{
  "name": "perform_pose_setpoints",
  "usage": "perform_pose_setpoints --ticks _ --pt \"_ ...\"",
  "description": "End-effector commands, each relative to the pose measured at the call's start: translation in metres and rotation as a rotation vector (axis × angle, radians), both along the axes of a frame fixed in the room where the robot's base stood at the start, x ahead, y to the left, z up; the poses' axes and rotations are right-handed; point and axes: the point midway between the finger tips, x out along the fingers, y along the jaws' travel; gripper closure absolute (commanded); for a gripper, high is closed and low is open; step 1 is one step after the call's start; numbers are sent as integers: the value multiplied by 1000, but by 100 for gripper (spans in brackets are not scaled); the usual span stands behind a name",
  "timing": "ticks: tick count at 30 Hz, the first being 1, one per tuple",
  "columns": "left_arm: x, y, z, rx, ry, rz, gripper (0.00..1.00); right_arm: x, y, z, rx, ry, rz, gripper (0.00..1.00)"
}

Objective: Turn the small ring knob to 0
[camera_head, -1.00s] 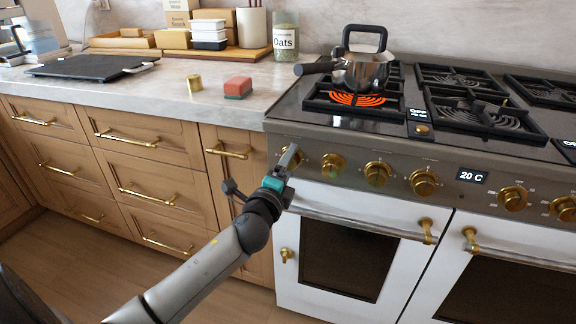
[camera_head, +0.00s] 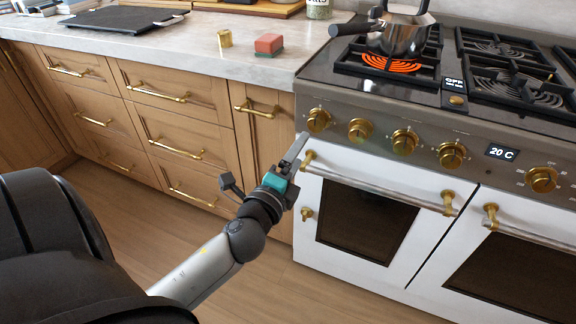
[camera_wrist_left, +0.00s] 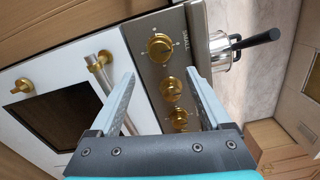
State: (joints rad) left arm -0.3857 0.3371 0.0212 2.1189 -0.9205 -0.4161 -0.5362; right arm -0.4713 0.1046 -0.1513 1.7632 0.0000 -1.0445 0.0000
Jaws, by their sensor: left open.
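A row of brass knobs runs along the stove's front panel: a first knob (camera_head: 317,120) at the left end, a second knob (camera_head: 360,130), a third knob (camera_head: 404,142) and a fourth knob (camera_head: 451,155). My left gripper (camera_head: 298,148) is open and empty, just below and left of the first knob.
An orange-glowing burner (camera_head: 392,64) is under a kettle (camera_head: 404,36). Displays read "OFF" (camera_head: 454,84) and "20 C" (camera_head: 502,153). The oven door handle (camera_head: 380,186) juts out below the knobs. A sponge (camera_head: 269,44) and brass cup (camera_head: 225,38) stand on the counter.

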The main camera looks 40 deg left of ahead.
Motion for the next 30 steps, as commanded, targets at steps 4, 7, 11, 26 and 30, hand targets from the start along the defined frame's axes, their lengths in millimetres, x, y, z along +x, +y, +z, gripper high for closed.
perform_pose_setpoints --ticks 4,7,11,26,30 --pt "-22 -5 -1 -4 3 2 19 -1 0 -2 0 2 0 50" --pt "-32 -8 -1 -4 1 1 19 0 0 -1 0 0 0 50" --pt "-40 -9 -1 -1 0 2 19 0 0 -1 0 0 1 50" --pt "-43 -10 0 -1 0 0 19 0 0 -1 1 0 1 50" --pt "-43 -10 0 -1 1 0 19 0 0 -1 1 -1 0 50"
